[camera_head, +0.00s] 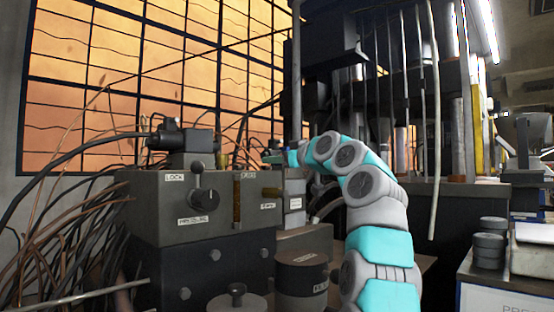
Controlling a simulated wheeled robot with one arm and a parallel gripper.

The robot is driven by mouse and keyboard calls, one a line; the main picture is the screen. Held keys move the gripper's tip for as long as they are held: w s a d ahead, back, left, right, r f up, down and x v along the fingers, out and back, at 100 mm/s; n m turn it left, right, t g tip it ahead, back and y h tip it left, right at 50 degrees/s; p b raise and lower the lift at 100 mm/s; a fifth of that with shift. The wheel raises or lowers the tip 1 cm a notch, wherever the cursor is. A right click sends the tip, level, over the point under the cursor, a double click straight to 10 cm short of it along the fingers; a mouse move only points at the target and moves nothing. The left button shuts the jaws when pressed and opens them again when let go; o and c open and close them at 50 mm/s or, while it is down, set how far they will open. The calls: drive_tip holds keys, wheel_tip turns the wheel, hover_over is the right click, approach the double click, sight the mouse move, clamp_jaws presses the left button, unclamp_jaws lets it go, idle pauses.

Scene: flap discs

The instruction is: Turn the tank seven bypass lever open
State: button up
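No label that I can read says tank seven or bypass, so I cannot tell which part is the named lever. My teal and grey arm comes up from the bottom right and bends left. Its end, with my gripper (273,158), is small and partly hidden at the right rear of the box. Its fingers are not clear, and I cannot see whether it touches or holds anything.
A black cylindrical device with cables (183,140) sits on top of the box. Many loose cables (65,240) hang at the left. A round dark canister (302,280) stands in front, close to my arm. Tall machinery with vertical rods (400,90) rises behind.

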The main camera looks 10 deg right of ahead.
clamp_jaws()
idle(1.0)
